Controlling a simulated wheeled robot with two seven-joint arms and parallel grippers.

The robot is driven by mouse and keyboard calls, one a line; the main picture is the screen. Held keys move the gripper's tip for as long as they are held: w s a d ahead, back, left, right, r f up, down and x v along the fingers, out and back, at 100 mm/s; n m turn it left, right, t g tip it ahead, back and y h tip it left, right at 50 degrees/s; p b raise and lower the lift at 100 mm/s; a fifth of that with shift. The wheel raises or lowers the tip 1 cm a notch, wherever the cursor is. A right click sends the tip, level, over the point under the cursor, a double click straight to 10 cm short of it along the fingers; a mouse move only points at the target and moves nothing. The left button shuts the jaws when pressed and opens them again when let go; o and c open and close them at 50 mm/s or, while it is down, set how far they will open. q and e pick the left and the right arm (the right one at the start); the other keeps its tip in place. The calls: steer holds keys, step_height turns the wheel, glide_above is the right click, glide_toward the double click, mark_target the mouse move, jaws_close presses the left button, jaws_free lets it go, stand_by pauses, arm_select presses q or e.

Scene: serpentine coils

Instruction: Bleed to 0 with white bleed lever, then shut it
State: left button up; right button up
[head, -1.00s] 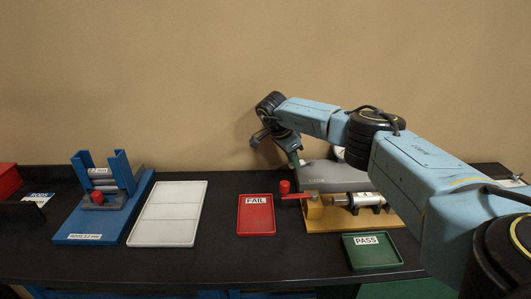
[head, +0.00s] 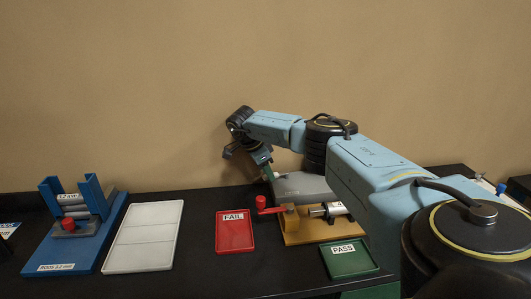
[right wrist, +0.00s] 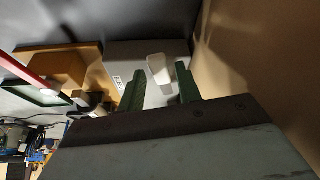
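The white bleed lever (right wrist: 158,70) shows in the right wrist view as a pale block standing on the grey housing (right wrist: 125,52). My right gripper (right wrist: 160,88) is open, with one green finger on either side of the lever; gaps show between lever and fingers. In the head view my right gripper (head: 268,172) points down at the left end of the grey housing (head: 305,185), and the lever cannot be made out there. No gauge reading is visible; my arm covers the area right of the housing. My left gripper is not in view.
A wooden base (head: 305,233) with a red lever (head: 270,211) and metal cylinder stands before the housing. A red FAIL tray (head: 235,240), green PASS tray (head: 350,262), white tray (head: 148,240) and blue rod stand (head: 75,245) are nearby. The wall is close behind.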

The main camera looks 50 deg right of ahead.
steer(key=shift+o, duration=0.5)
steer(key=shift+a, duration=0.1)
steer(key=v, duration=1.3)
steer(key=shift+r, duration=0.2)
steer(key=shift+c, duration=0.4)
